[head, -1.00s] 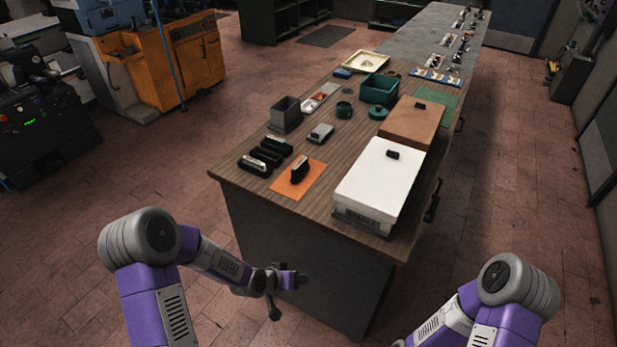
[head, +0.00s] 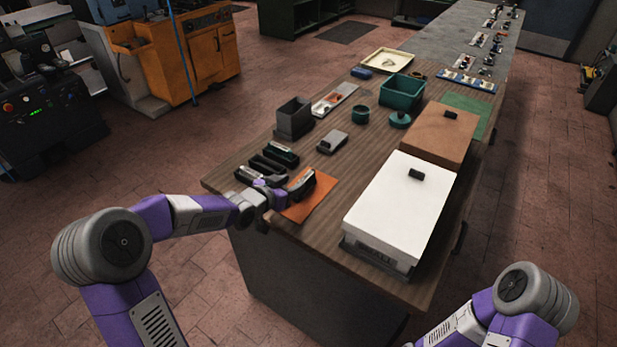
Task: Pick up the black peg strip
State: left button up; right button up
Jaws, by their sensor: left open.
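A black strip-like block (head: 303,183) with a pale top edge stands on the orange mat (head: 318,198) near the table's near left corner. Several similar black blocks (head: 283,153) lie in a group just left of it; I cannot make out pegs on any of them. My left gripper (head: 284,197) is open at the near left side of the block on the mat, with its purple fingers very close to it. Whether they touch or straddle it I cannot tell. The gripper hides part of the mat and of the block's lower end. My right gripper is out of view.
A grey open box (head: 294,118), a small grey device (head: 332,141) and a green bin (head: 401,92) stand farther back. Bare wood lies between them.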

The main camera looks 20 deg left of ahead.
aim_at(305, 178)
pick_arm(q)
jog(key=shift+w+d+f+b, duration=0.35)
jog(key=shift+w+d, duration=0.1)
jog(key=shift+w, duration=0.1)
jog(key=x, duration=0.2)
jog(key=b+x, duration=0.1)
jog(key=x, duration=0.2)
jog(key=shift+d+r, duration=0.15)
jog(key=shift+d, duration=0.05)
jog(key=shift+s, duration=0.1)
jog(key=shift+c, duration=0.5)
grip_shut()
